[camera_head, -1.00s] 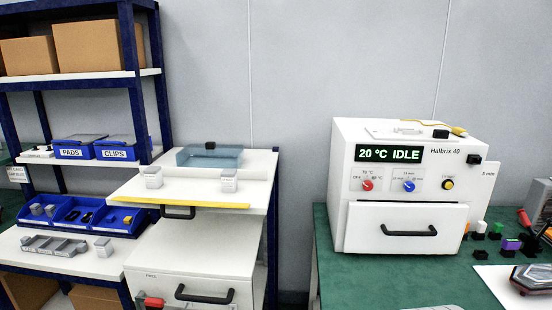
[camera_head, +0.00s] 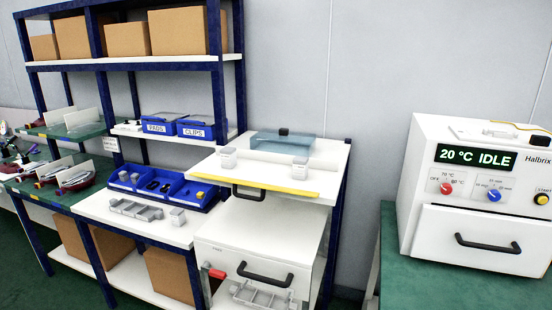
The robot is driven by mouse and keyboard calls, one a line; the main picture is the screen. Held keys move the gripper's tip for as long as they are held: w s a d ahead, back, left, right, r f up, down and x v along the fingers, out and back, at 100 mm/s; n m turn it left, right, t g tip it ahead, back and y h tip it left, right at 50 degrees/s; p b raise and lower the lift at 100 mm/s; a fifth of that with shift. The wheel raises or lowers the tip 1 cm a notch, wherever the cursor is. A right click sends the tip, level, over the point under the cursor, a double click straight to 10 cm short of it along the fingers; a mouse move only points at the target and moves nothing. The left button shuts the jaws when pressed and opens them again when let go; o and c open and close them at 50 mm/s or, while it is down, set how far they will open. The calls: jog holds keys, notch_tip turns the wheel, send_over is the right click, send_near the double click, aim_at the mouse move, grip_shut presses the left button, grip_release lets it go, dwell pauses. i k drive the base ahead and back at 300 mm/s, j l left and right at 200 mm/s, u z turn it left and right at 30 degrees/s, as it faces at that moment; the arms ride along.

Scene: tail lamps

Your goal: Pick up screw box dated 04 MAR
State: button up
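Small pale boxes show, but their dates are too small to read, so I cannot tell which one is the screw box dated 04 MAR. One pale box (camera_head: 227,160) stands on the left of the white cabinet top, behind its yellow front edge. A second pale box (camera_head: 300,167) stands further right on the same top. A third small box (camera_head: 177,217) stands on the white shelf board, right of a grey divided tray (camera_head: 136,209). My gripper is not in view.
A clear bluish case (camera_head: 281,143) lies behind the two boxes. Blue bins (camera_head: 160,186) stand on the shelf board; lidded PADS (camera_head: 158,124) and CLIPS (camera_head: 197,128) bins sit above. The white oven (camera_head: 485,190) stands on a green bench at right. Green floor shows at lower left.

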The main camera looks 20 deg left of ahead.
aim_at(228, 154)
jog(key=i+j+u, duration=0.25)
jog(key=u, duration=0.2)
jog(key=i+j+u, duration=0.15)
jog(key=i+u, duration=0.25)
jog(key=k, duration=0.1)
